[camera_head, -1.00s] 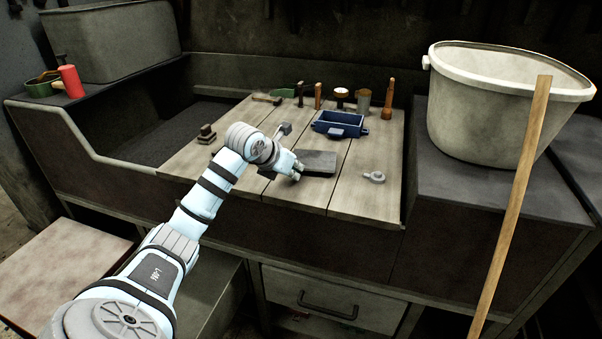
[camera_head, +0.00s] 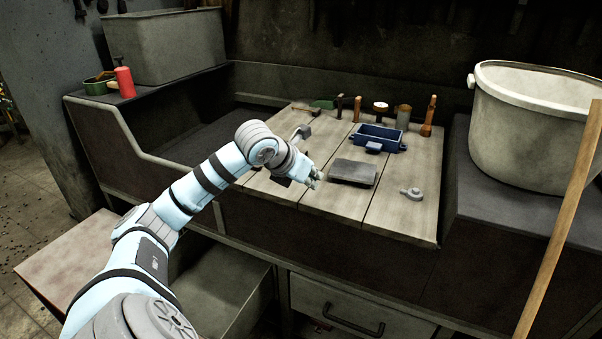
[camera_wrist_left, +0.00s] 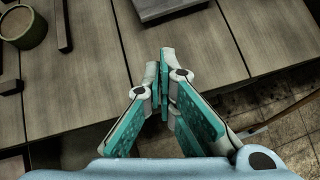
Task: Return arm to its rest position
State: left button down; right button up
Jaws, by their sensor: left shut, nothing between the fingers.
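My left arm reaches in from the lower left in the head view. My left gripper (camera_head: 314,180) is over the front part of the wooden worktop, left of a flat dark grey block (camera_head: 353,172) and apart from it. In the left wrist view the left gripper (camera_wrist_left: 164,62) has its fingers together with nothing between them. Below it there are the planks and the worktop's front edge, with the tiled floor beyond. My right gripper is in neither view.
A blue box-shaped frame (camera_head: 378,137) and a row of small tools stand at the back of the worktop (camera_head: 400,218). A small grey ringed part (camera_head: 411,193) lies at right. A large bucket (camera_head: 530,125) with a wooden pole (camera_head: 565,220) stands further right. A red bottle (camera_head: 125,82) is at left.

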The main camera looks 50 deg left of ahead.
pick_arm(q)
jog(key=b+v, duration=0.1)
jog(key=v, duration=0.3)
jog(key=shift+w+d, duration=0.15)
jog(key=shift+d, duration=0.05)
